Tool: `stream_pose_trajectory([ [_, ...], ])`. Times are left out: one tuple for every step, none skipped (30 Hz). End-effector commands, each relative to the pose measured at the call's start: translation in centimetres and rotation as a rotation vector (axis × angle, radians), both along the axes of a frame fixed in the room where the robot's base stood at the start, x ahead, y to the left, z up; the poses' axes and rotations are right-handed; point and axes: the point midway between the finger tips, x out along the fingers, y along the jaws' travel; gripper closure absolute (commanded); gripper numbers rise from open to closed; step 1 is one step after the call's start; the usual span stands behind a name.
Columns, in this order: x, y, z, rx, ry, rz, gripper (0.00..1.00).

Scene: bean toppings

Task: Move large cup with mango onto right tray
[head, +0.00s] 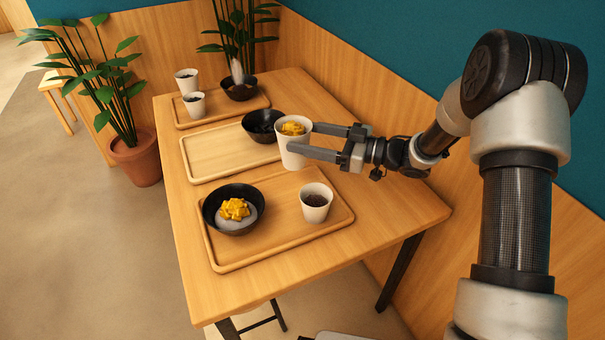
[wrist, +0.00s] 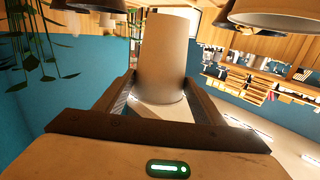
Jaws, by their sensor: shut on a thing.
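The large white cup with mango (head: 293,153) is upright between the fingers of my gripper (head: 325,143), which is shut on it from the right. Yellow mango cubes show at its rim. In the wrist view the cup (wrist: 162,55) stands between both fingers, its contents hidden. Its base shows over the gap between the middle tray (head: 205,165) and the near tray (head: 285,238); I cannot tell how high it is. The near tray holds a black bowl with mango (head: 235,210) at left and a smaller cup with dark beans (head: 315,203) at right.
The middle tray bears a black bowl (head: 263,125) at its right, close behind the held cup; its left part is bare. A far tray (head: 222,112) holds two small cups and a black bowl. A wood-panelled wall runs along the table's right side. Potted plants stand left and behind.

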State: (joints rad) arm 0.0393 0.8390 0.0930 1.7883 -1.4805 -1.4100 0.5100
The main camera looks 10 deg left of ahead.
Motion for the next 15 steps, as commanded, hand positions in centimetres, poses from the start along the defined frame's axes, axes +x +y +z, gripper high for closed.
stream_pose_trajectory([
  [0.0, 0.1, -1.4, 0.002, 0.004, 0.001, 0.75],
  [0.0, 0.1, -2.0, 0.001, 0.003, 0.0, 0.75],
  [0.0, 0.1, -2.8, 0.001, 0.003, 0.0, 0.75],
  [0.0, 0.1, -3.2, 0.001, 0.003, 0.0, 0.75],
  [0.0, 0.1, -3.6, 0.001, 0.002, 0.0, 0.75],
  [0.0, 0.1, -3.9, 0.001, 0.001, -0.001, 0.75],
  [0.0, 0.1, -4.1, 0.001, 0.0, -0.001, 0.75],
  [0.0, 0.1, -4.4, 0.001, 0.0, -0.001, 0.75],
  [0.0, 0.1, -4.8, 0.001, 0.0, -0.001, 0.75],
  [0.0, 0.1, -5.1, 0.001, 0.001, -0.001, 0.75],
  [0.0, 0.1, -5.6, 0.001, 0.001, -0.001, 0.75],
  [0.0, 0.1, -6.2, 0.0, 0.002, -0.002, 0.75],
  [0.0, 0.1, -6.7, 0.0, 0.002, -0.002, 0.75],
  [0.0, 0.1, -7.2, 0.0, 0.002, -0.002, 0.75],
  [0.0, 0.1, -7.5, 0.0, 0.001, -0.002, 0.75],
])
